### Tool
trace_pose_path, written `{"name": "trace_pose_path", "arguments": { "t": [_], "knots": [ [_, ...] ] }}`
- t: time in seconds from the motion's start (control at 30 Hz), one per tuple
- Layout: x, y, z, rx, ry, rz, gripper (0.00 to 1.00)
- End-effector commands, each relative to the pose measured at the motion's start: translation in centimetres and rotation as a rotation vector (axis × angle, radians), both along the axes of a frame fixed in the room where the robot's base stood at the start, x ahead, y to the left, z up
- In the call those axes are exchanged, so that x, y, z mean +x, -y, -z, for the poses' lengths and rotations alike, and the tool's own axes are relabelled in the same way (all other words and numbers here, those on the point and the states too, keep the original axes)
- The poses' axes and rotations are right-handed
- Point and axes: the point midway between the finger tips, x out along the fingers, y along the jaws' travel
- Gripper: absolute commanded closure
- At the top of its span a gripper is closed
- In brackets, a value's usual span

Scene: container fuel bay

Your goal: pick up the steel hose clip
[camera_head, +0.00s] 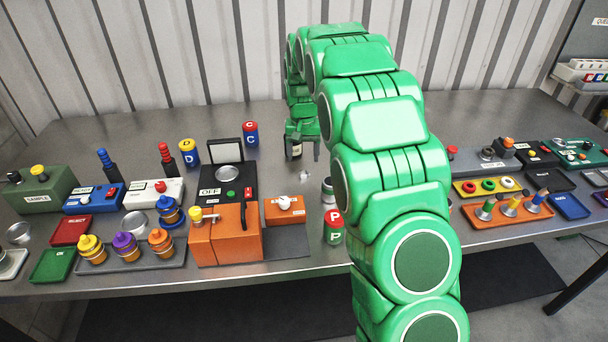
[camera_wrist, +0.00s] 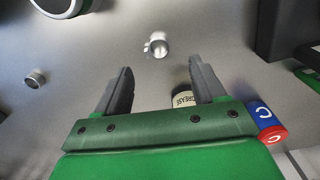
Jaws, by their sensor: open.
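The likely steel hose clip is a small shiny metal ring with a tab (camera_wrist: 156,45), lying on the bench ahead of my fingertips in the wrist view. In the head view it shows as a small bright piece (camera_head: 304,176) just in front of my gripper, close to my arm. My gripper (camera_head: 302,152) is open over the back part of the bench. In the wrist view its two dark fingers (camera_wrist: 158,78) are apart, with no clip between them.
A blue and red C can (camera_head: 250,133) stands left of my gripper. The black OFF machine (camera_head: 230,185) is left of the clip. Another small metal ring (camera_wrist: 35,78) lies at the wrist view's left. Bare bench surrounds the clip.

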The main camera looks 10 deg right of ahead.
Motion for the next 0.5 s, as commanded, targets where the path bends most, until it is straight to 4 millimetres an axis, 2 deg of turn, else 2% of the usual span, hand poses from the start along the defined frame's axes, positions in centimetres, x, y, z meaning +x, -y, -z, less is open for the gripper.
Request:
{"name": "trace_pose_path", "arguments": {
  "t": [0.23, 0.5],
  "knots": [
    [-0.3, 0.2, 1.6, 0.0, 0.0, 0.0, 0.3],
    [-0.6, 0.4, 5.1, 0.0, 0.0, -0.001, 0.3]
  ]
}}
